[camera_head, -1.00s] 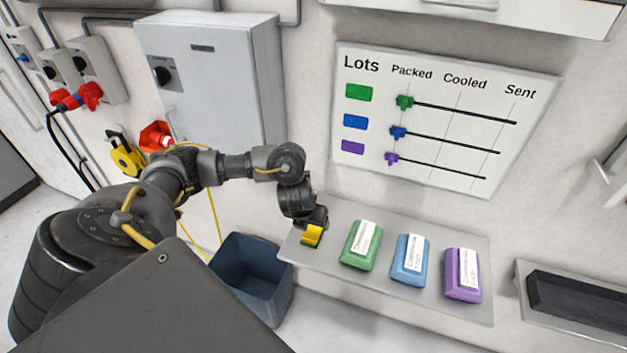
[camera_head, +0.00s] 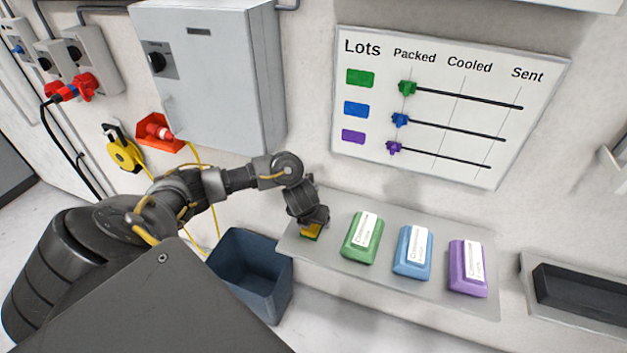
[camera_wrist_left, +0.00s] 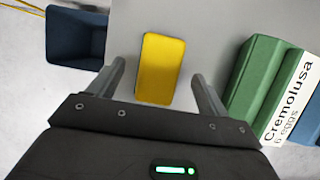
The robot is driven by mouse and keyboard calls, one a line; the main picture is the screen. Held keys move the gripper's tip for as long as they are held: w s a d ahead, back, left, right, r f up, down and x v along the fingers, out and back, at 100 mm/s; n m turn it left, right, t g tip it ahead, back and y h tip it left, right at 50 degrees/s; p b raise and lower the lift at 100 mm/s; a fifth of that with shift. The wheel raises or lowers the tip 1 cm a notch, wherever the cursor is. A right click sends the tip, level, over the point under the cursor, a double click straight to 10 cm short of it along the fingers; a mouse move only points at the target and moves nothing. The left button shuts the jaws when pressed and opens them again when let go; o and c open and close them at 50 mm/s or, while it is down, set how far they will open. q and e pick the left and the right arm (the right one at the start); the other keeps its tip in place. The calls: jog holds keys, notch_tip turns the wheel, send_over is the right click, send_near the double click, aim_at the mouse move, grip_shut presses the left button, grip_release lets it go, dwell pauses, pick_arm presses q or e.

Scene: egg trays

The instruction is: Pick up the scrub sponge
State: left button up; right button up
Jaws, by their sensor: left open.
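The scrub sponge (camera_head: 311,231) is a small yellow block with a darker underside, lying at the left end of the grey shelf (camera_head: 400,284). In the left wrist view the sponge (camera_wrist_left: 159,68) shows its plain yellow top. My left gripper (camera_head: 312,226) is right above it and hides part of it in the head view. In the left wrist view its two fingers (camera_wrist_left: 160,88) are open, one on each side of the sponge, with a gap on both sides. My right gripper is not in view.
A green egg carton (camera_head: 361,240) stands right of the sponge, then a blue one (camera_head: 412,254) and a purple one (camera_head: 467,270). A dark blue bin (camera_head: 250,277) is below the shelf's left end. A Lots board (camera_head: 445,110) hangs on the wall above.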

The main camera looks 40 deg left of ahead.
pick_arm(q)
jog(key=x, duration=0.2)
jog(key=shift+w+a+f, duration=0.1)
jog(key=shift+a+f, duration=0.05)
jog(key=shift+f, duration=0.05)
jog(key=c, duration=1.1)
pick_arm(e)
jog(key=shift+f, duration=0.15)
pick_arm(q)
jog(key=shift+r, duration=0.1)
